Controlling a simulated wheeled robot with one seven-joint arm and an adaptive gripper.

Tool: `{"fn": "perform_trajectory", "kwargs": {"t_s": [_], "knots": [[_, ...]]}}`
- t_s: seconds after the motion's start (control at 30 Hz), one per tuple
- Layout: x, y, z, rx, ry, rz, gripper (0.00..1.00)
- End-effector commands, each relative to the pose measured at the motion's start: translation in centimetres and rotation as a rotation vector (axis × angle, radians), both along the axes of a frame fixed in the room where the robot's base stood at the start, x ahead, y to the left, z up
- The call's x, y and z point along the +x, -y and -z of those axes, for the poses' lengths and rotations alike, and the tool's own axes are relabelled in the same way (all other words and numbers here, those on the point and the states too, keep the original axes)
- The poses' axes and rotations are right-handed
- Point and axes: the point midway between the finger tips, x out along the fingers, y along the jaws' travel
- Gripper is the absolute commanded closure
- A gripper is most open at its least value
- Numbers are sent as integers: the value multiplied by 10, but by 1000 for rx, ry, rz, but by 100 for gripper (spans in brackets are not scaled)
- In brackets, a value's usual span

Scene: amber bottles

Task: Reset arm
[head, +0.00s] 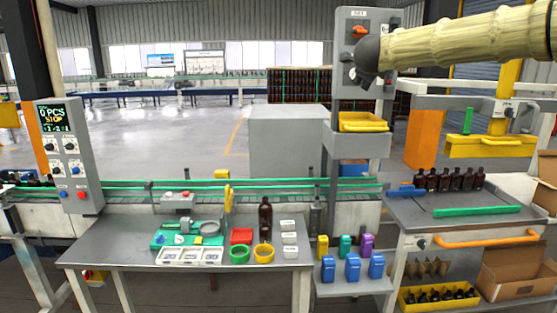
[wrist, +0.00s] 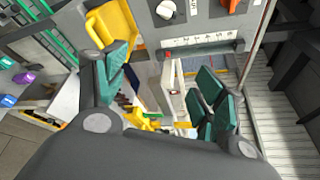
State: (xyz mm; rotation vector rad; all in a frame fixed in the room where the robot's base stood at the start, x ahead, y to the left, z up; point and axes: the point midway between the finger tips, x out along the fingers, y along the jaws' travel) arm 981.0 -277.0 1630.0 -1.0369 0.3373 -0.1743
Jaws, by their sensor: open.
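My gripper (wrist: 166,88) is open in the wrist view, its two dark fingers with green pads spread apart and nothing between them. Through the gap I see parts of the station, some way beyond. In the head view my arm, in a beige sleeve, reaches in from the upper right, raised above the work surfaces. Its dark end is in front of the grey control post (head: 352,100); the fingers cannot be made out there.
A tall amber bottle (head: 265,220) stands on the grey table (head: 130,243) among trays and rings. Several amber bottles (head: 450,181) stand on the right bench (head: 400,211). A yellow bin (head: 363,122) is on the post, below my arm. A conveyor (head: 140,188) runs behind the table.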

Motion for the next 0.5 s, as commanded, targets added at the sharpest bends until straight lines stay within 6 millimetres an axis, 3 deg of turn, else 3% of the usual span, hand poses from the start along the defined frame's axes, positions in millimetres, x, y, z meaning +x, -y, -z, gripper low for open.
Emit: {"fn": "perform_trajectory", "kwargs": {"t_s": [0.37,0.5], "knots": [[7,-9,72,-111,-74,-30,30],[9,-18,108,-170,-112,-55,30]]}}
